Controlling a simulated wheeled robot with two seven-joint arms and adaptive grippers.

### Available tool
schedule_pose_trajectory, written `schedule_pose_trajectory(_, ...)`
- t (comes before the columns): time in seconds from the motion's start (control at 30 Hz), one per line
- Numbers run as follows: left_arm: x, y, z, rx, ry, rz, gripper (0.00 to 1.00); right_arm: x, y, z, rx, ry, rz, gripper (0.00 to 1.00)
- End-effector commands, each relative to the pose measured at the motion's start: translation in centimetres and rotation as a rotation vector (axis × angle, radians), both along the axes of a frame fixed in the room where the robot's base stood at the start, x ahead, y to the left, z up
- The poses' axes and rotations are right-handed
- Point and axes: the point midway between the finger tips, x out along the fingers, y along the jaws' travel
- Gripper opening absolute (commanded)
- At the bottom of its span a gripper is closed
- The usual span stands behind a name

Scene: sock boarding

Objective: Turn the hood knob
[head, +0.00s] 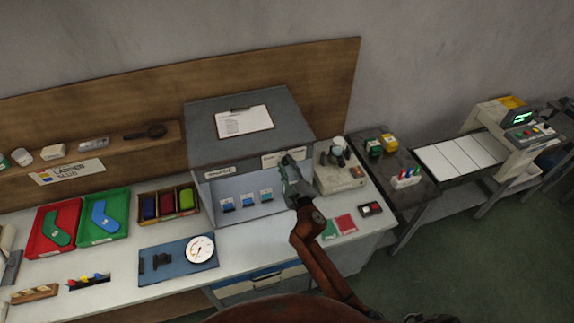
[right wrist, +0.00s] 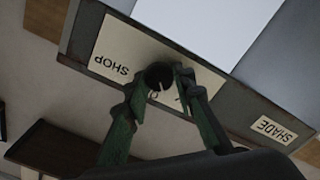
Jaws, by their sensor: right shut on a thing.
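The hood (head: 205,143) is a grey box with an open front, standing at the back of the white table. Its front edge carries a pale plate (right wrist: 112,58) lettered "SHOP", partly covered by my fingers. The dark round knob (right wrist: 157,75) sits on this plate in the right wrist view. My right gripper (head: 288,163) is at the right part of the hood's front edge. In the right wrist view its green fingers (right wrist: 166,80) are shut on the knob, one on either side. In the head view the gripper hides the knob. My left gripper is not in view.
Inside the hood stand several small blue-marked cards (head: 247,200). A clipboard (head: 243,121) lies on top. A scale-like device (head: 340,178) stands close on the right. Red and green trays (head: 103,238), a blue board with a dial (head: 150,277) and small bins lie left.

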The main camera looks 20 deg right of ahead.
Motion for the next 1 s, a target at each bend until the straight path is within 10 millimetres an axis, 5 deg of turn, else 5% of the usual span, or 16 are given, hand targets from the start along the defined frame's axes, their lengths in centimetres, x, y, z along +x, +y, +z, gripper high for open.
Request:
schedule_pose_trajectory(0.8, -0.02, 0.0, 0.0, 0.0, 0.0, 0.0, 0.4, 0.0, 0.13, -0.03, -0.124, -0.004, 0.001, 0.0)
schedule_pose_trajectory(0.83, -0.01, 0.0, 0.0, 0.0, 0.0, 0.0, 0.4, 0.0, 0.13, -0.03, -0.124, -0.004, 0.001, 0.25)
schedule_pose_trajectory(1.0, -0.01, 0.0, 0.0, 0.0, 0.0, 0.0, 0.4, 0.0, 0.11, -0.03, -0.123, -0.004, 0.001, 0.37)
